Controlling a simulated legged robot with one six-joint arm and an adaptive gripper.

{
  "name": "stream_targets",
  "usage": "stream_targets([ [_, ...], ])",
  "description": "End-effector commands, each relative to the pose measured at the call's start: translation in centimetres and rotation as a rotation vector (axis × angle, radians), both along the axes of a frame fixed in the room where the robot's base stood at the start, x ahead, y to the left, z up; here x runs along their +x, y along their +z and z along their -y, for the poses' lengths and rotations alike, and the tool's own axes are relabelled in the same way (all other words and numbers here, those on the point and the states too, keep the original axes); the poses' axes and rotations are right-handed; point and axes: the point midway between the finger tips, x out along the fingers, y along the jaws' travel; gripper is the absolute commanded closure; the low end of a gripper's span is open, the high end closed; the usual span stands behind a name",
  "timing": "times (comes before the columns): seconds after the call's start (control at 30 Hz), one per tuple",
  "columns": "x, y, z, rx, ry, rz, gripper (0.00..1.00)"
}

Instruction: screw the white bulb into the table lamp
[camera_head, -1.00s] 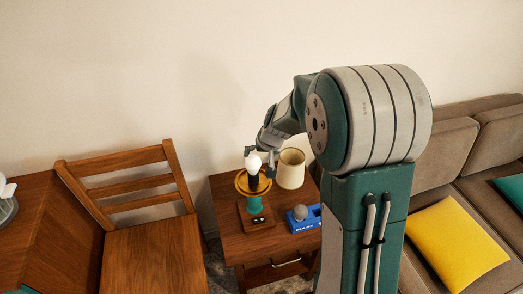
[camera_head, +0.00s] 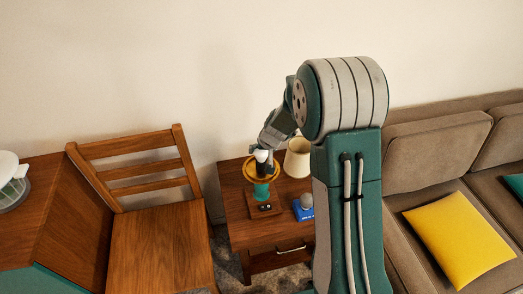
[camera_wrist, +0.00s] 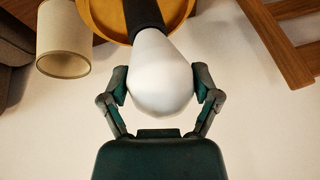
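The white bulb (camera_wrist: 160,75) is between the two fingers of my gripper (camera_wrist: 160,88), which touch its round end from both sides in the wrist view. Its narrow neck meets the lamp's dark socket (camera_wrist: 145,14); I cannot tell how far it is threaded in. In the head view the bulb (camera_head: 262,155) shows just above the table lamp (camera_head: 261,190), which stands upright with a yellow dish, green stem and wooden base. My gripper (camera_head: 263,156) partly covers the bulb there.
A cream lampshade (camera_head: 298,158) stands right behind the lamp on the wooden side table (camera_head: 233,200). A blue box (camera_head: 304,211) with a grey round bulb (camera_head: 307,201) is at the right. A wooden chair (camera_head: 160,240) is left, a sofa (camera_head: 425,160) right.

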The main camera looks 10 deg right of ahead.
Motion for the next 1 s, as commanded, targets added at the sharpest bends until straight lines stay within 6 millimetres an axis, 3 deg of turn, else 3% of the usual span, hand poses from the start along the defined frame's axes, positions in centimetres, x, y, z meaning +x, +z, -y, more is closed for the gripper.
stream_targets([
  [0.27, 0.02, -0.07, -0.03, -0.001, -0.014, -0.001, 0.70],
  [1.0, -0.06, -0.21, -0.11, -0.003, -0.328, -0.004, 0.70],
])
